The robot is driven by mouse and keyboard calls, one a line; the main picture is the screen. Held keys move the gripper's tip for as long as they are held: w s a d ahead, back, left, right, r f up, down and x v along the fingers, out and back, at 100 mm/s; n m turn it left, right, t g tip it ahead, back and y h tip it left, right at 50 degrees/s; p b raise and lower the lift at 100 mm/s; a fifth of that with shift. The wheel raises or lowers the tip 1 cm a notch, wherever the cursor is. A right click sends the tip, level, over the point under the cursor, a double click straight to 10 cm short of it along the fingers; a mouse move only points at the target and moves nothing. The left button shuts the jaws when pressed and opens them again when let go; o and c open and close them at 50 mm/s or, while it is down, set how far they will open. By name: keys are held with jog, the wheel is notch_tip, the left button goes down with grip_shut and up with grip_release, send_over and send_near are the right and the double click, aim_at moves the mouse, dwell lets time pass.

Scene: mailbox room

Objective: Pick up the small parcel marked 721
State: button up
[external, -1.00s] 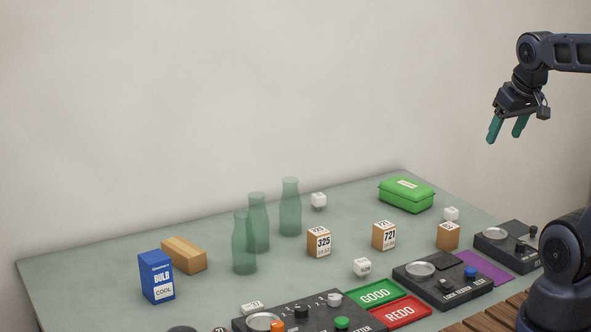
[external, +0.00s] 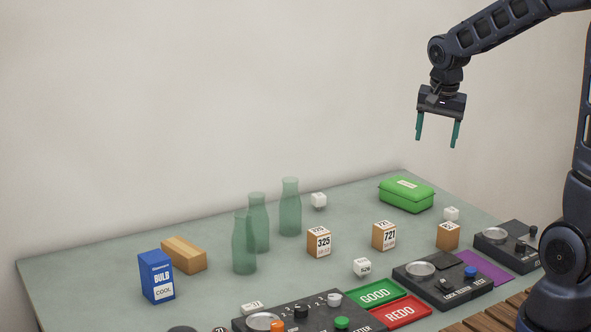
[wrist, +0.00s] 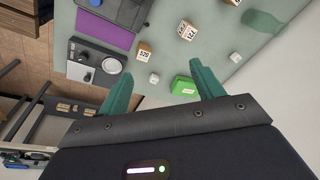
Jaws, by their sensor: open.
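The parcel marked 721 (external: 384,236) is a small brown box with white labels, standing upright on the grey-green table. It also shows in the wrist view (wrist: 187,31), near the top. My gripper (external: 437,142) is open and empty, with its teal fingers pointing down. It is high above the table, to the right of the 721 parcel in the external view and well clear of it. In the wrist view the fingers (wrist: 160,72) are spread apart with nothing between them.
A similar parcel marked 325 (external: 319,242) stands left of it. Another brown parcel (external: 448,236) is to its right. A green box (external: 407,196) lies behind. Several green bottles (external: 290,207), small white cubes (external: 362,267) and dark control panels (external: 443,281) stand around.

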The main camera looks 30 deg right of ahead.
jog(key=w+a+f+m+g, duration=0.15)
jog(key=w+f+m, duration=0.25)
jog(key=w+f, duration=0.5)
jog(key=m+h, duration=0.1)
jog(key=m, duration=0.3)
send_near(384, 225)
jog(key=shift+w+d+f+g, duration=0.1)
jog(key=shift+w+f+g, duration=0.15)
jog(key=shift+f, duration=0.2)
jog(key=shift+s+d+f, duration=0.1)
jog(key=shift+d+f, duration=0.1)
jog(key=shift+f, duration=1.45)
jog(key=shift+w+d+f, duration=0.1)
jog(key=shift+d+f, duration=0.05)
jog(key=shift+f, duration=1.45)
jog(key=shift+s+d+f, duration=0.1)
jog(key=shift+d+f, duration=0.1)
jog(key=shift+f, duration=1.45)
jog(key=c, duration=1.1)
jog(key=shift+r, duration=0.1)
